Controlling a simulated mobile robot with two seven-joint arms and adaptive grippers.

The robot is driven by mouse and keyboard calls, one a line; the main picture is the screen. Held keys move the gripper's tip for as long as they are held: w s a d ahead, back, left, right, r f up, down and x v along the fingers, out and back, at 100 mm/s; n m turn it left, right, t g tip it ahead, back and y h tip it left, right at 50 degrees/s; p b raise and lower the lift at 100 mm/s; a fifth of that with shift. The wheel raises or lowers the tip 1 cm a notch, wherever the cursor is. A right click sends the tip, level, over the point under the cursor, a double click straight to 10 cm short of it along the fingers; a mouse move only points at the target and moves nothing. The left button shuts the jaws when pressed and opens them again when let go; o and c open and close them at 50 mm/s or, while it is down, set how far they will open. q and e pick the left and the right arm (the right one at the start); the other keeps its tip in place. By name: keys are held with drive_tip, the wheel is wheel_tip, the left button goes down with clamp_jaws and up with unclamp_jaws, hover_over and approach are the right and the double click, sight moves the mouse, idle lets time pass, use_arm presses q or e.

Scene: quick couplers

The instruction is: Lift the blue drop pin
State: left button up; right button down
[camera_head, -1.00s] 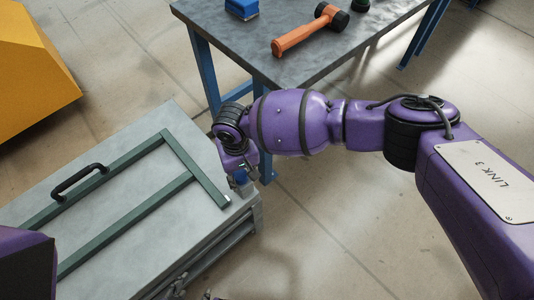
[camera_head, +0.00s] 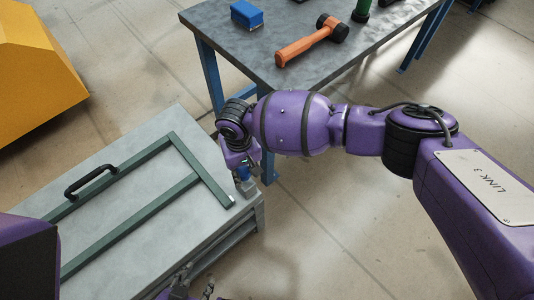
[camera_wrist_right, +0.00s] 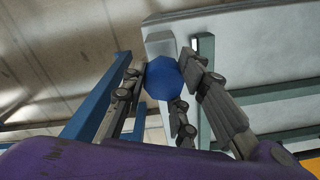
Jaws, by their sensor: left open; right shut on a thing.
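The blue drop pin (camera_head: 243,173) has a rounded blue head and stands at the near right corner of the grey slab with the green frame (camera_head: 180,190). My right gripper (camera_head: 246,184) is at that corner, shut on the pin. My left gripper (camera_head: 194,289) is open and empty at the bottom edge, partly cut off.
A black handle (camera_head: 90,181) stands on the green frame. A metal-topped table (camera_head: 270,62) with blue legs holds a blue block (camera_head: 247,15) and an orange hammer (camera_head: 307,43). A yellow block (camera_head: 35,70) is at the far left. The floor between is clear.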

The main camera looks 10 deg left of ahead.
sight(246, 169)
drive_tip(key=shift+w+d+r, duration=0.15)
drive_tip(key=shift+w+r, duration=0.05)
drive_tip(key=shift+w, duration=0.1)
drive_tip(key=c, duration=1.5)
unclamp_jaws()
drive_tip(key=shift+s+d+r, duration=0.1)
drive_tip(key=shift+r, duration=0.05)
wheel_tip(246, 169, up, 12)
drive_tip(key=shift+f, duration=0.1)
